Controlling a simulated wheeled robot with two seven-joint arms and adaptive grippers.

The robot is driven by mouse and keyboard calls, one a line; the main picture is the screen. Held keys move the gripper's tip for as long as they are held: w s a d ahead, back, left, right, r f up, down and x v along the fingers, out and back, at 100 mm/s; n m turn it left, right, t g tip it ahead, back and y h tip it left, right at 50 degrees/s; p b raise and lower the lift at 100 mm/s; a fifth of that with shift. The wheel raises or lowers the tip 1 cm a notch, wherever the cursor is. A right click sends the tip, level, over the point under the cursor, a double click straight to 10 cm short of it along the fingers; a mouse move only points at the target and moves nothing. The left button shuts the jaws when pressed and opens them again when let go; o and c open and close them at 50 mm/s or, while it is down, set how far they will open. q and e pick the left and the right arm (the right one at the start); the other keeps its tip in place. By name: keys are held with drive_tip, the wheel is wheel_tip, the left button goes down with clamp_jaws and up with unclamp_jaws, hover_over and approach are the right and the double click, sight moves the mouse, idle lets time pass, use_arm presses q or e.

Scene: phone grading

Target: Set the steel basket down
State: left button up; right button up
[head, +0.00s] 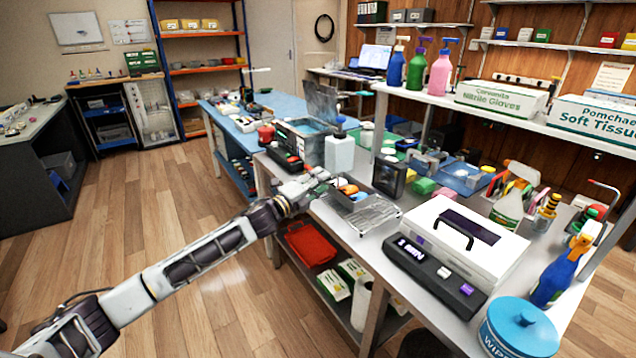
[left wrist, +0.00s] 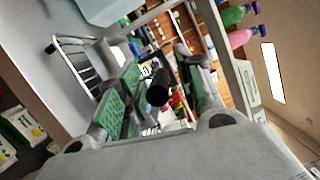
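The steel basket (head: 372,214), a shallow wire basket, rests on the grey table near its front edge. In the left wrist view its bright wires (left wrist: 74,58) show at the upper left, beside the fingers. My left gripper (head: 318,182) is just left of the basket, above the table edge. In the left wrist view its green-padded fingers (left wrist: 160,88) stand apart. A dark rounded thing shows between or beyond them; I cannot tell whether they touch it. My right gripper is not in view.
A grey bin with orange items (head: 349,189) stands directly behind the basket. A white case (head: 462,240) and black device (head: 434,276) stand to the right. The ultrasonic bath (head: 308,140) and a white bottle (head: 339,154) stand further back.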

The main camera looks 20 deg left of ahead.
use_arm(q)
drive_tip(key=shift+r, duration=0.15)
drive_tip(key=shift+v, duration=0.9)
drive_tip(key=v, duration=1)
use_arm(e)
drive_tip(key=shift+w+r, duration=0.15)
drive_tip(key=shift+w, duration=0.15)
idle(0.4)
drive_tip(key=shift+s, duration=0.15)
